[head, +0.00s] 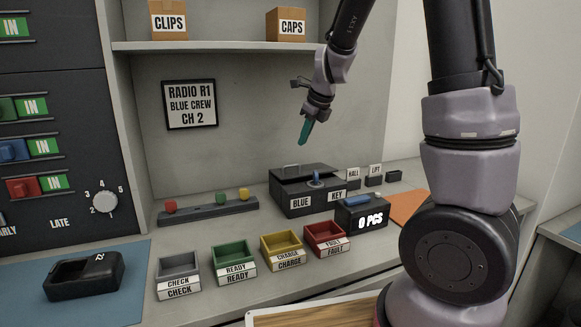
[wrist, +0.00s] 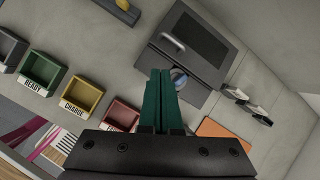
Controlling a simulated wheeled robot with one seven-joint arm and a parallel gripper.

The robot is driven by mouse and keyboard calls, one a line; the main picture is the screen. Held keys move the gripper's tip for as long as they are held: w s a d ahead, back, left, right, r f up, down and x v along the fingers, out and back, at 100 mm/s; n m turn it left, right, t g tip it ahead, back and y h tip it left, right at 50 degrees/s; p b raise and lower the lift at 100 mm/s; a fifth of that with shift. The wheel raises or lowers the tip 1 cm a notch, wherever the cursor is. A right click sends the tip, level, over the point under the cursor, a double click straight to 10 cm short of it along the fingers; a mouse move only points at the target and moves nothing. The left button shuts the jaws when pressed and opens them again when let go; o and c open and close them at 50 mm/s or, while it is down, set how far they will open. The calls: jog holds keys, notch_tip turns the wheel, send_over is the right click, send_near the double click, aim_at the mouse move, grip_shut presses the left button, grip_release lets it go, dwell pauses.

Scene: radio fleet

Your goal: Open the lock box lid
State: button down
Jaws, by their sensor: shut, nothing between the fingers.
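The lock box (head: 300,205) is a black box labelled BLUE KEY on the counter, below the back wall. Its dark lid (head: 318,172) carries a bar handle (head: 292,167) and looks down or nearly down; I cannot tell if a small gap shows.
A counter box (head: 362,213) reading 0 PCS stands right in front of the lock box. Small bins (head: 282,246) line the counter front. A strip with coloured knobs (head: 208,212) lies left. A shelf (head: 215,46) with cartons runs above. Small HALL and LIFT signs stand right.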

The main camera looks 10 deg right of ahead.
aim_at(292, 176)
jog(key=w+f+m, duration=0.2)
jog(key=f, duration=0.2)
jog(key=w+a+f+m, duration=0.1)
jog(key=w+f+m, duration=0.1)
jog(key=f, duration=0.2)
jog(key=w+f+m+h, duration=0.1)
jog(key=w+f+m, duration=0.1)
jog(key=w+f, duration=0.1)
jog(key=shift+a+f+t, duration=0.3)
jog(key=shift+a+f, duration=0.05)
jog(key=shift+f, duration=0.1)
jog(key=shift+w+r, duration=0.25)
jog(key=shift+r, duration=0.3)
dwell(0.5)
jog(key=shift+w+a+r, duration=0.2)
jog(key=shift+w+r, duration=0.3)
jog(key=shift+r, duration=0.35)
jog(key=w+a+r, duration=0.1)
jog(key=w+r, duration=0.2)
jog(key=w, duration=0.3)
jog(key=w+a+r, duration=0.1)
jog(key=w+r, duration=0.3)
jog(key=w, duration=0.3)
jog(key=shift+w+a, duration=0.15)
jog(key=shift+a, duration=0.1)
